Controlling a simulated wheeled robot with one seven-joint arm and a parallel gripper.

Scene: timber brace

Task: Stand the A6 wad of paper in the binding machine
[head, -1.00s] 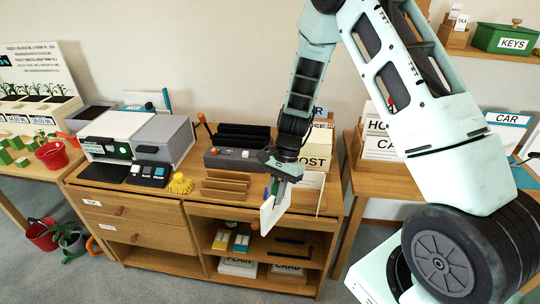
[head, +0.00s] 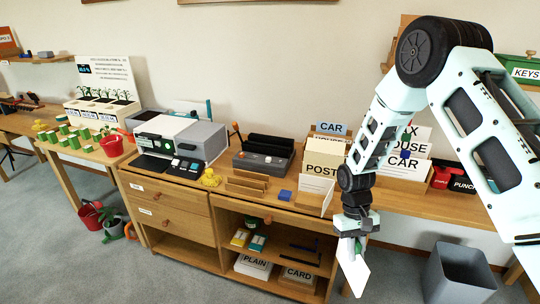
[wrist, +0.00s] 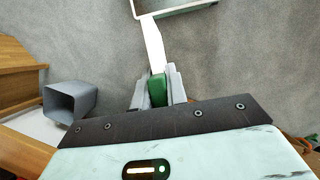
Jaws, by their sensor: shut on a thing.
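My gripper (head: 352,238) is shut on the white A6 wad of paper (head: 353,270), which hangs below it, slightly tilted, in front of the bench and clear of it. In the wrist view, the wad (wrist: 153,45) shows nearly edge-on beyond the fingers (wrist: 157,90), with a green piece between them. The dark grey machine with an orange-tipped lever, which looks like the binding machine (head: 262,162), stands at the back of the bench, well left of and behind my gripper. Its slot is too small to make out.
A wooden rack (head: 247,186), a blue block (head: 285,195) and a yellow object (head: 211,178) lie before the machine. Card boxes (head: 322,165) stand to its right and a grey printer-like unit (head: 178,137) to its left. A grey bin (head: 460,275) stands on the floor at right.

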